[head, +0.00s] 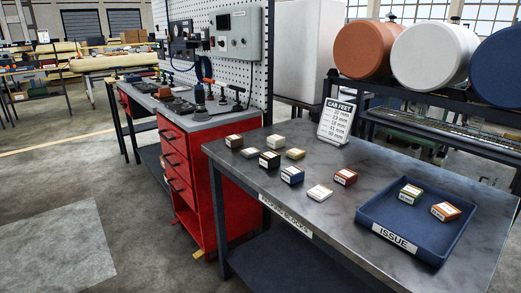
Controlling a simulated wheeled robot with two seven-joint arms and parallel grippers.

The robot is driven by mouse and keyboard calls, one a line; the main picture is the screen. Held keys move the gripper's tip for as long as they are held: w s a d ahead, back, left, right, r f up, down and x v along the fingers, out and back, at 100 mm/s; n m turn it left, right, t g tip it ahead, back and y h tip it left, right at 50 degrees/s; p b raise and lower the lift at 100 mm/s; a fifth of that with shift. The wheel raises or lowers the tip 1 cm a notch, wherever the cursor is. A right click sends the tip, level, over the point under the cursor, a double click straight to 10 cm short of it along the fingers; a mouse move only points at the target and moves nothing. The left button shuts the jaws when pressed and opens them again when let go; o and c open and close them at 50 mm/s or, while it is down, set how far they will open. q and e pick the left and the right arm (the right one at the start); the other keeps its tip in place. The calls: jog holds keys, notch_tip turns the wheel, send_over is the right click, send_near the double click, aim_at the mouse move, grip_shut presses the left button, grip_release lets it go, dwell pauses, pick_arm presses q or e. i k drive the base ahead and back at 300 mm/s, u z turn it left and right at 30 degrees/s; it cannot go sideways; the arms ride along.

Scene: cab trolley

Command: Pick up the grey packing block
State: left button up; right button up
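Several small packing blocks with pale wooden tops and coloured sides sit on the dark metal table (400,165). None stands out clearly as grey at this size; the back block (276,141) looks palest grey-beige on its sides, but I cannot tell surely. Around it are a dark brown block (234,141), a black one (270,159), a yellow one (295,153), a blue one (292,175), a red one (345,177) and a cream-white one (320,192). Neither of my grippers is in view.
A blue ISSUE tray (375,212) at the table's right holds a dark-sided block (410,193) and an orange one (446,211). A CAB FEET sign (337,121) stands at the back edge. A red drawer cabinet (205,180) is left. The floor at left is clear.

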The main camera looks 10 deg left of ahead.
aim_at(252, 152)
jog(key=u, duration=0.4)
jog(key=i, duration=0.45)
jog(key=u, duration=0.85)
jog(key=i, duration=0.85)
jog(key=z, duration=0.2)
